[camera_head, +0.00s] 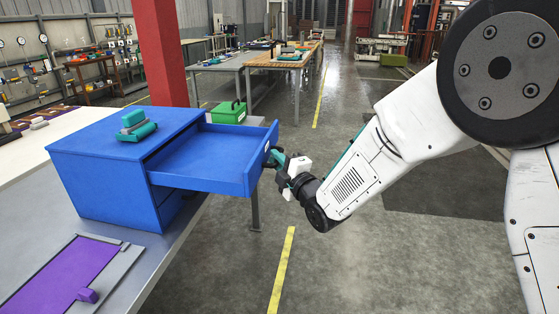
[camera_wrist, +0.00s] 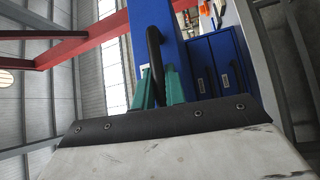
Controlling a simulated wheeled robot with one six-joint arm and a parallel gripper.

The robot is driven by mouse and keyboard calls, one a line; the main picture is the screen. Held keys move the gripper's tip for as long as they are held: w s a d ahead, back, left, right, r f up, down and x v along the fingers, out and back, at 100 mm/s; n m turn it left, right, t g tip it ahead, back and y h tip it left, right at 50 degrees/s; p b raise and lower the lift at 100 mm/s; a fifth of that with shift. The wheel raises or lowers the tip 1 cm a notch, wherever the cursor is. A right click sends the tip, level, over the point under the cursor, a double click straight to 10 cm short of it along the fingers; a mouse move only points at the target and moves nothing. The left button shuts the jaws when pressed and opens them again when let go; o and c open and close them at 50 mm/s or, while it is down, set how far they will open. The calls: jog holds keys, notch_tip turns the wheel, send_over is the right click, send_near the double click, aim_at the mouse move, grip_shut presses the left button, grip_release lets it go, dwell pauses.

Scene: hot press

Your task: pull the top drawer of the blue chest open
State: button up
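The blue chest (camera_head: 100,178) stands on the table at the left in the head view. Its top drawer (camera_head: 215,160) is pulled far out to the right, and its inside looks empty. My gripper (camera_head: 275,159) is at the drawer's front face. In the wrist view the black handle (camera_wrist: 154,48) runs between the two teal fingers of my gripper (camera_wrist: 160,88), which are close on either side of it. The lower drawers (camera_wrist: 212,72) are closed in the wrist view.
A teal and green object (camera_head: 136,126) lies on top of the chest. A purple panel (camera_head: 65,275) with a grey frame lies on the table in front. A green box (camera_head: 229,112) stands behind the drawer. The floor right of the table is open.

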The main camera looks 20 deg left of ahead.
jog(key=shift+o, duration=0.8)
jog(key=shift+s+d, duration=0.15)
jog(key=shift+d, duration=0.1)
jog(key=v, duration=0.7)
jog(key=shift+f, duration=0.15)
